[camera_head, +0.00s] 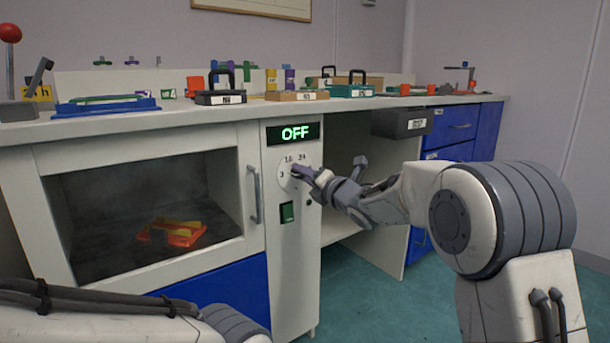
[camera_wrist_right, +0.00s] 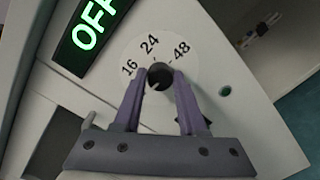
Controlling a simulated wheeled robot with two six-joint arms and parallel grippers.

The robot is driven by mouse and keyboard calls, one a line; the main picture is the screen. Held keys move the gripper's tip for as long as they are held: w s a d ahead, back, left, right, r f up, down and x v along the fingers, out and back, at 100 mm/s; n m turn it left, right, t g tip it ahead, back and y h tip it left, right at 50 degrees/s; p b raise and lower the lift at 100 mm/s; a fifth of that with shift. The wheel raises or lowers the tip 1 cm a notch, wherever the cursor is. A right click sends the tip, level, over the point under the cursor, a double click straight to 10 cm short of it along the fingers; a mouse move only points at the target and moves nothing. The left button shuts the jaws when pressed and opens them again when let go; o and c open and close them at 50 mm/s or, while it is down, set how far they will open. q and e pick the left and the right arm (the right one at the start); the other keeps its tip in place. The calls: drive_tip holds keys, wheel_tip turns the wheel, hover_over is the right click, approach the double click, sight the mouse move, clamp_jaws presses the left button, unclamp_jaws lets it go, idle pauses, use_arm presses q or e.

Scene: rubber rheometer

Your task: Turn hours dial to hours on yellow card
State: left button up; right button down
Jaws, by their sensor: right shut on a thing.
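The hours dial is a white disc (camera_head: 284,178) on the narrow control panel, below a display (camera_head: 294,133) reading OFF in green. In the right wrist view its black knob (camera_wrist_right: 160,74) sits below the numbers 16, 24 and 48. My right gripper (camera_head: 303,174) has its purple fingers on either side of the knob, shut on it. I cannot make out where the knob points. The yellow card (camera_head: 38,93) is at the far left of the worktop, partly hidden by a lever; an h shows, the number is unclear. My left gripper is out of view.
A green switch (camera_head: 287,212) is below the dial. The oven window (camera_head: 150,215) with its handle (camera_head: 253,194) is left of the panel, an orange tray (camera_head: 172,235) behind it. Black-handled boxes and coloured parts stand on the worktop (camera_head: 210,113). A grey box (camera_head: 402,122) is to the right.

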drive_tip(key=shift+d+f+m+g+y+p, duration=0.1)
drive_tip(key=shift+m+g+y+p, duration=0.25)
drive_tip(key=shift+m+p, duration=5.15)
drive_tip(key=shift+d+f+m+g+y+p, duration=0.15)
drive_tip(key=shift+m+g+p, duration=0.3)
drive_tip(key=shift+m+p, duration=5.05)
drive_tip(key=shift+a+m, duration=0.1)
drive_tip(key=shift+m, duration=0.2)
drive_tip(key=shift+c, duration=2.4)
unclamp_jaws()
